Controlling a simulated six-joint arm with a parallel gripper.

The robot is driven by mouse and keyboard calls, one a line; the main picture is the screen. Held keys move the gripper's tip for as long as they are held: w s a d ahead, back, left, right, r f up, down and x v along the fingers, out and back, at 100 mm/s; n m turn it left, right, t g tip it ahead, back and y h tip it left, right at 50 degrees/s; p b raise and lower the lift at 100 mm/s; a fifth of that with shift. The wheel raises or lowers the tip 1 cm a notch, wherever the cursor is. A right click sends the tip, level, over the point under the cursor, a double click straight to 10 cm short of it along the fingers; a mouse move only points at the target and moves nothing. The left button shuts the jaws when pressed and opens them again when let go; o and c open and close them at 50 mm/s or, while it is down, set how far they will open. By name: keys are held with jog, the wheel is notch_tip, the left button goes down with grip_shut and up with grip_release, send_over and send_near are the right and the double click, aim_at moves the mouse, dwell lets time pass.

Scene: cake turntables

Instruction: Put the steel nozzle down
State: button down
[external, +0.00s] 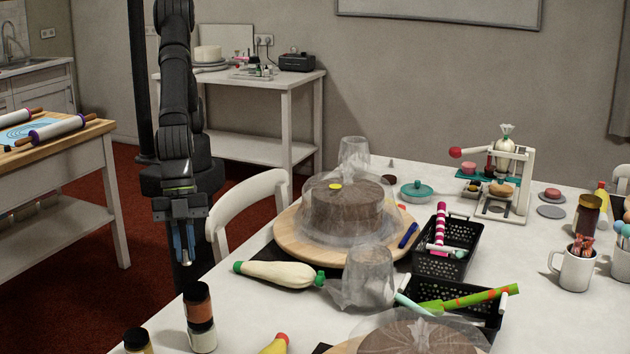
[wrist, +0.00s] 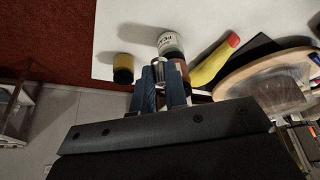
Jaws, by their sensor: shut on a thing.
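My gripper (wrist: 160,88) is shut on the steel nozzle (wrist: 158,70), a small shiny piece between the blue fingertips in the wrist view. In the external view my gripper (external: 186,256) hangs with its fingers down, left of the white table's edge, and the nozzle is too small there to make out clearly. The white table (external: 170,325) is apart from the nozzle in the external view. In the wrist view a labelled jar (wrist: 170,44) appears just behind the nozzle.
A white chair (external: 245,200) is beside my gripper.

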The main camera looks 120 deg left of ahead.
notch_tip(320, 180, up, 8)
jog(key=w+a+n+y, duration=0.1)
jog(key=w+a+n, duration=0.2)
jog(key=w+a, duration=1.55)
jog(key=w+a+n+t+y, duration=0.15)
jog(key=w+a, duration=0.25)
jog(key=a, duration=1.5)
jog(key=w+a+n, duration=0.3)
jog(key=a, duration=1.6)
jog(key=s+a+n+y, duration=0.15)
jog(key=s+a, duration=0.25)
jog(key=a, duration=1)
jog(key=s+a+n, duration=0.2)
jog(key=s+a, duration=0.2)
jog(key=a, duration=1)
jog(key=s+a+n+y, duration=0.1)
jog(key=s+a+n, duration=0.2)
jog(key=s+a, duration=1.5)
jog(key=shift+n, duration=0.3)
jog(key=f, duration=0.5)
jog(key=w+a+f, duration=0.1)
jog(key=f, duration=0.5)
jog(key=a+f, duration=0.1)
jog(key=f, duration=0.5)
jog(key=shift+w+a+f, duration=0.1)
jog(key=shift+w+a, duration=0.05)
jog(key=shift+w, duration=0.05)
jog(key=shift+f, duration=2.25)
